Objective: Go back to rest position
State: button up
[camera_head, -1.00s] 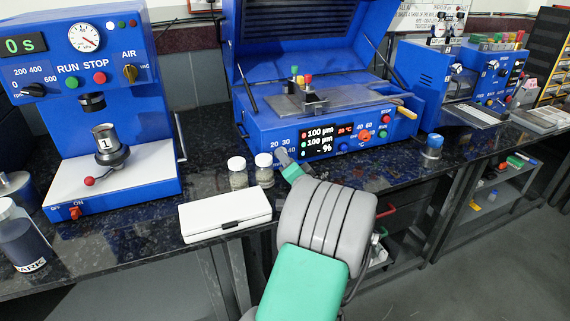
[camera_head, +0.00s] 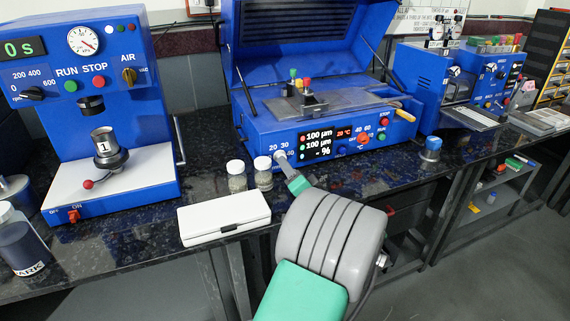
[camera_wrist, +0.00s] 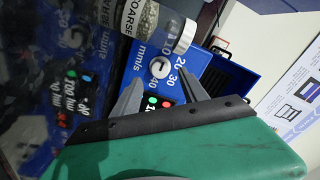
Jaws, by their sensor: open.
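My gripper (camera_head: 281,156) shows in the head view at the end of my grey and green arm, in front of the lower front panel of the blue coating machine (camera_head: 262,130). In the wrist view my gripper (camera_wrist: 163,88) has its two grey fingers spread apart, with nothing held between them. Beyond the fingers the wrist view shows the blue panel with a knob (camera_wrist: 159,67) and a scale in mm/s.
Two small jars (camera_head: 237,176) (camera_head: 263,173) stand left of my gripper; a labelled jar (camera_wrist: 174,33) is close in the wrist view. A white case (camera_head: 224,216) lies at the bench's front edge. A blue press (camera_head: 110,60) stands left, a blue-topped item (camera_head: 431,148) right.

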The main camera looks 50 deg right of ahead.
jog(key=shift+v, duration=1.6)
